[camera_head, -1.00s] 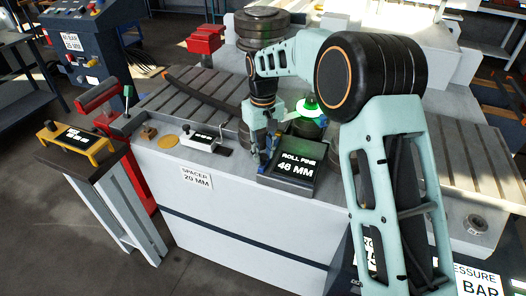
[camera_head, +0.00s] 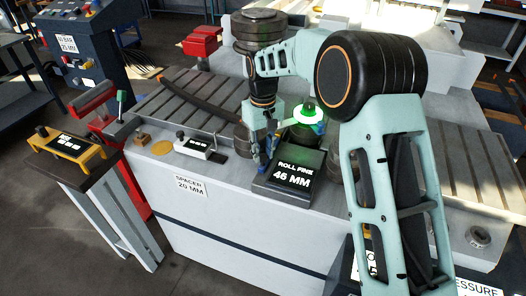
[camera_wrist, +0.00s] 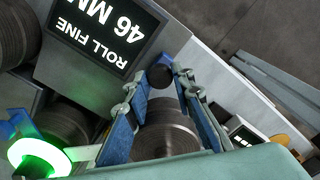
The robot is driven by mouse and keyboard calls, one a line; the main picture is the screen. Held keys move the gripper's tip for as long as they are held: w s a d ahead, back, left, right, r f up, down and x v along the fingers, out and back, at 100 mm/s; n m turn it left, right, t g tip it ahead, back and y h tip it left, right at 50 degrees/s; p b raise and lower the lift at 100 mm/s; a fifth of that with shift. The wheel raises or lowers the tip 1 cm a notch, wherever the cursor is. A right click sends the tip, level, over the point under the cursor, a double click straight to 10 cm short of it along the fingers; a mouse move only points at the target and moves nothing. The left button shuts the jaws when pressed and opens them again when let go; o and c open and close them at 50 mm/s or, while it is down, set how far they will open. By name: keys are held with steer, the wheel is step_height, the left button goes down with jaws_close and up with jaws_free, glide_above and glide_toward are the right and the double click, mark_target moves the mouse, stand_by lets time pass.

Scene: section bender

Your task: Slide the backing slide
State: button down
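My gripper (camera_head: 262,158) reaches down beside the left edge of the dark box labelled ROLL FINE 46 MM (camera_head: 291,174). In the wrist view, the blue fingers (camera_wrist: 163,84) stand apart with a dark round knob (camera_wrist: 160,75) between their tips. Contact with the knob cannot be made out. A dark ridged roller (camera_wrist: 166,130) shows beyond the fingers. No part is marked as the backing slide, so I cannot tell which it is. A white block with a black display (camera_head: 194,147) lies left of the gripper on the bender top.
A glowing green ring (camera_head: 305,115) surrounds a post right of the gripper. A yellow gauge (camera_head: 66,144) sits on a side stand.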

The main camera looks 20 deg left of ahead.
steer(key=c, duration=1.7)
jaws_free()
steer(key=shift+w+r, duration=0.15)
steer(key=shift+w, duration=0.3)
steer(key=shift+o, duration=0.2)
steer(key=shift+s, duration=0.15)
step_height(320, 180, up, 12)
steer(key=shift+d, duration=0.1)
